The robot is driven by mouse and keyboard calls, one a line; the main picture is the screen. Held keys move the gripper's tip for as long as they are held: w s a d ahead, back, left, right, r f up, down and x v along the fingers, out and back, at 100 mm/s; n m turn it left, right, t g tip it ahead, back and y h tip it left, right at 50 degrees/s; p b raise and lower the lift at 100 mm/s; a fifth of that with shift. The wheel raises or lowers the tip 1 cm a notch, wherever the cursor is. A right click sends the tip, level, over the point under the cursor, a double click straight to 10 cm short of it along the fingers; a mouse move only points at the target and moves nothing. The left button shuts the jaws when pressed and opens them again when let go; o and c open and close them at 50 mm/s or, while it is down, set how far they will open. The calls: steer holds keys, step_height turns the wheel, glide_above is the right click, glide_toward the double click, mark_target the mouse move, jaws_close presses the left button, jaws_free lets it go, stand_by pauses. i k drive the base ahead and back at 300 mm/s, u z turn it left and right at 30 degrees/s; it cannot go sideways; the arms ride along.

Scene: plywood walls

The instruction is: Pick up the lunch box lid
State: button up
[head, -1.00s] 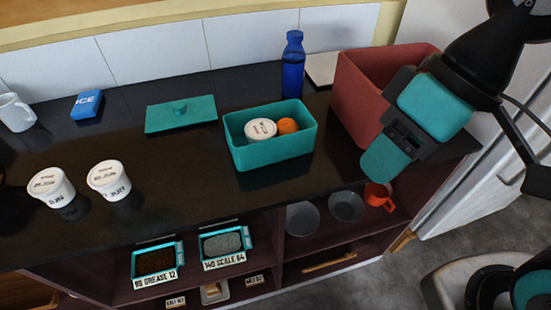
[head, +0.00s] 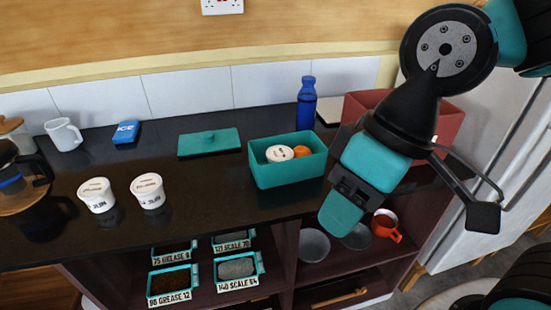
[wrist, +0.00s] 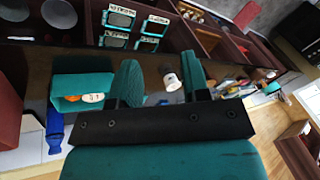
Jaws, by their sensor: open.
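The teal lunch box (head: 289,172) stands open, holding a white tub (head: 280,153) and an orange (head: 302,151). My gripper (head: 340,215) hangs in front and to the right of the lunch box, well away from the lid. In the wrist view, my gripper's two teal fingers (wrist: 160,85) are apart with nothing held between them. I cannot make out the lid in the wrist view.
A blue bottle (head: 307,103) and a red bin (head: 443,120) stand right of the lid. Two white tubs (head: 147,191) stand at the front left; a blue ice pack (head: 126,132) and white mug (head: 64,135) are behind. Counter in front of the lid is clear.

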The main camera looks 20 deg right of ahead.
mark_target(226, 139)
steer(key=i, duration=0.9)
